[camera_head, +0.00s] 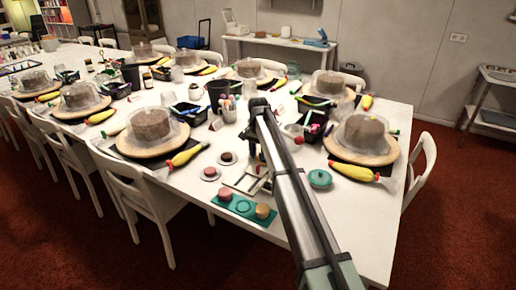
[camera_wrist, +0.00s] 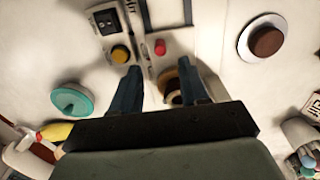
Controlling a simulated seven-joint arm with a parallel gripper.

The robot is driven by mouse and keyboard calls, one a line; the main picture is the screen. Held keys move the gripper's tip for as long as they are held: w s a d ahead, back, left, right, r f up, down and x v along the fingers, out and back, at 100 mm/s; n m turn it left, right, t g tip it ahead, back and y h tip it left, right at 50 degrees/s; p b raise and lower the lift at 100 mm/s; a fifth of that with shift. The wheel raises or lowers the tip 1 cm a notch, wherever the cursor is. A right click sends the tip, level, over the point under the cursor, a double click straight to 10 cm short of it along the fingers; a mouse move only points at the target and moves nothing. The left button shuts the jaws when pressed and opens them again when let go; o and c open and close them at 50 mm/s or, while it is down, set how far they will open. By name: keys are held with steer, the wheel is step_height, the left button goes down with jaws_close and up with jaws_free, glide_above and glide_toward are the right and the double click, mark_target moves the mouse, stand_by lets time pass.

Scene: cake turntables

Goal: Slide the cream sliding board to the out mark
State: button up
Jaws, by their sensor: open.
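A small cream-white fixture (camera_head: 247,181) with dark edges and a red spot lies on the white table in the head view, partly behind my arm. In the wrist view, a pale panel (camera_wrist: 107,34) carries a black switch-like piece (camera_wrist: 104,20) and a yellow knob (camera_wrist: 121,54). Beside it are a narrow strip and a red knob (camera_wrist: 160,47). I cannot tell which part is the sliding board, and I make out no readable out mark. My gripper (camera_wrist: 160,88) is open, its two dark fingers apart near the knobs. A tan ring with a dark centre (camera_wrist: 172,90) shows by the right finger.
A teal lid (camera_head: 320,179) lies right of my arm. A teal tray (camera_head: 240,205) with round cakes is at the near edge. Small cakes on saucers (camera_head: 210,174) stand left. Covered cakes on turntables (camera_head: 360,153), yellow piping bags (camera_head: 354,172) and black bins crowd the table.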

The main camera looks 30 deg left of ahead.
mark_target(258, 167)
step_height(258, 167, down, 7)
steer(key=shift+r, duration=0.2)
jaws_close()
stand_by(0.4)
steer(key=shift+s, duration=0.1)
steer(key=shift+s, duration=5.05)
jaws_free()
